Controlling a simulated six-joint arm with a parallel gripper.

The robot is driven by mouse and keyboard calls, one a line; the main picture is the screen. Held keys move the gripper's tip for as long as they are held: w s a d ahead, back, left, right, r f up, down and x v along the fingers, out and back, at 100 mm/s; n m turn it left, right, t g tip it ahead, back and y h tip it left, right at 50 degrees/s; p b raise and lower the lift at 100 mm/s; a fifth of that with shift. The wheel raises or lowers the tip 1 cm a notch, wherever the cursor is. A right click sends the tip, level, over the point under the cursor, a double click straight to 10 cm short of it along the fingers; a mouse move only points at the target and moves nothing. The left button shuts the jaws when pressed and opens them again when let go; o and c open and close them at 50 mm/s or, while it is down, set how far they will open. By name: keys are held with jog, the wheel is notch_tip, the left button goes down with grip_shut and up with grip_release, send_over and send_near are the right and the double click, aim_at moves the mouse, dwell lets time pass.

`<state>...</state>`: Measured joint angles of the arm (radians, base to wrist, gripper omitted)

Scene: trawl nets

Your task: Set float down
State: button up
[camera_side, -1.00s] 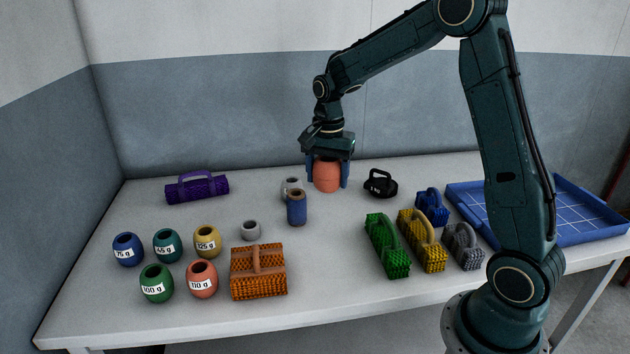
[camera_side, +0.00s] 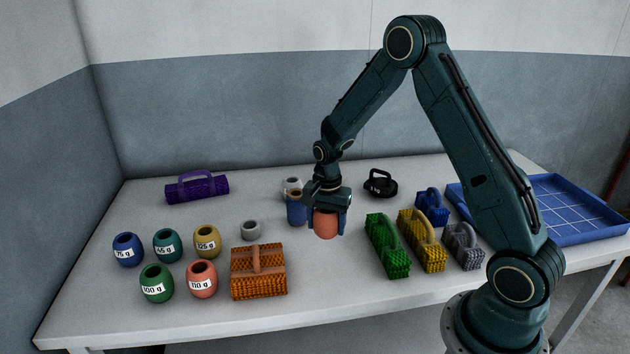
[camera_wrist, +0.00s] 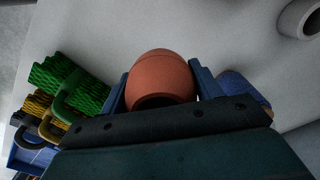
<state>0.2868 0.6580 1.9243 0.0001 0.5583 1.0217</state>
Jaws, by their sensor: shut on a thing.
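The float in my grip is a round terracotta-orange thing (camera_side: 326,224), with no label visible on the side that shows. My gripper (camera_side: 326,226) is shut on it, one blue finger on each side. In the side view it hangs from the gripper near the middle of the table, in front of and right of a blue spool. I cannot tell for sure whether its bottom touches the table. In the wrist view the orange float (camera_wrist: 162,76) sits between the two blue fingers, its upper part hidden by the gripper body.
The blue spool (camera_side: 296,212) stands close left of the gripper. Green (camera_side: 388,252), yellow (camera_side: 424,245) and grey (camera_side: 464,248) net bundles lie to the right. An orange net bundle (camera_side: 258,280) and several labelled floats (camera_side: 202,280) are front left. A blue tray (camera_side: 575,235) is at far right.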

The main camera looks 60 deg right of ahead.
jog(key=shift+f, duration=0.8)
jog(key=shift+f, duration=2.1)
jog(key=shift+f, duration=0.15)
jog(key=o, duration=1)
notch_tip(320, 180, up, 12)
